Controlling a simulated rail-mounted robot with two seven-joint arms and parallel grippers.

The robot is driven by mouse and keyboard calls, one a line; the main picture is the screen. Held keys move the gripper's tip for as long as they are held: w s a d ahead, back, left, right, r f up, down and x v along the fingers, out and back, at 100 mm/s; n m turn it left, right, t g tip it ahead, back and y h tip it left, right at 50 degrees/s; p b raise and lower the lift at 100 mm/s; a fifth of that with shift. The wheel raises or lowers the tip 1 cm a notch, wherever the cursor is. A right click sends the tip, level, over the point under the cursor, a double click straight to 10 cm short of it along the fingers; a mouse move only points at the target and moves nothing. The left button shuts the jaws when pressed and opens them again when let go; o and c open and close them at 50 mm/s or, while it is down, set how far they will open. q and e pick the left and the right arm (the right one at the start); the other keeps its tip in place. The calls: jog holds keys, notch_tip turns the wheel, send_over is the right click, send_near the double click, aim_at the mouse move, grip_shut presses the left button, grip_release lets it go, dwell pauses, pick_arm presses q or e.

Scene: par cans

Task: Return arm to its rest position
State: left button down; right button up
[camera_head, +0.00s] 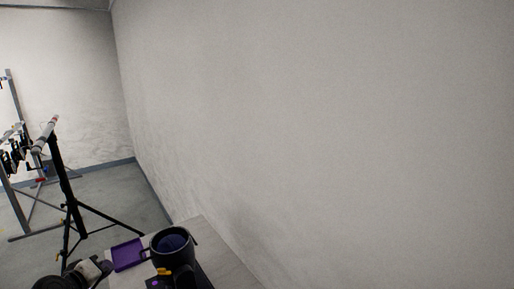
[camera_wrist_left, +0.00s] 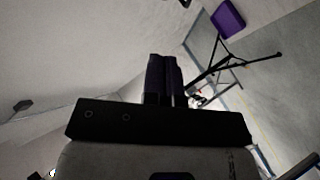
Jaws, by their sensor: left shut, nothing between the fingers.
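My left gripper (camera_head: 106,268) shows at the bottom left of the head view, with its white and black wrist behind it. Its dark purple fingers (camera_wrist_left: 163,75) are shut together and empty in the left wrist view. A black par can (camera_head: 172,258) stands on the table, its round opening facing up, to the right of the gripper. A flat purple square piece (camera_head: 129,254) lies between them; a purple piece (camera_wrist_left: 228,18) also shows at the top of the left wrist view, apart from the fingers. My right gripper is not in view.
The grey table (camera_head: 205,240) stands by a pale wall (camera_head: 320,120). A black tripod stand (camera_head: 65,190) with a light-coloured bar on top stands on the floor at the left. A metal frame (camera_head: 15,100) with several dark fixtures is behind it.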

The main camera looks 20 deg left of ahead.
pick_arm(q)
jog(key=d+r+m+y, duration=0.2)
jog(key=d+r+m, duration=0.3)
jog(key=d+r, duration=0.3)
jog(key=s+d+f+m+h, duration=0.25)
jog(key=d+f+m, duration=0.5)
jog(key=d, duration=0.65)
jog(key=s+d+f+m+g+h, duration=0.1)
jog(key=s+d+f+g, duration=0.2)
jog(key=s+d+f, duration=0.4)
jog(key=s+d+f+m+g+h, duration=0.25)
jog(key=s+f, duration=0.25)
jog(key=f, duration=0.5)
jog(key=s+d+f+g+y, duration=0.1)
jog(key=s+f+g, duration=0.1)
jog(key=s+f, duration=0.3)
jog(key=s+d+f+g, duration=0.1)
jog(key=s+f, duration=0.2)
jog(key=s, duration=0.5)
notch_tip(320, 180, up, 17)
jog(key=p, duration=1.7)
jog(key=shift+w+a+r+n+p, duration=0.2)
jog(key=shift+a+n+p, duration=0.1)
jog(key=shift+p, duration=0.1)
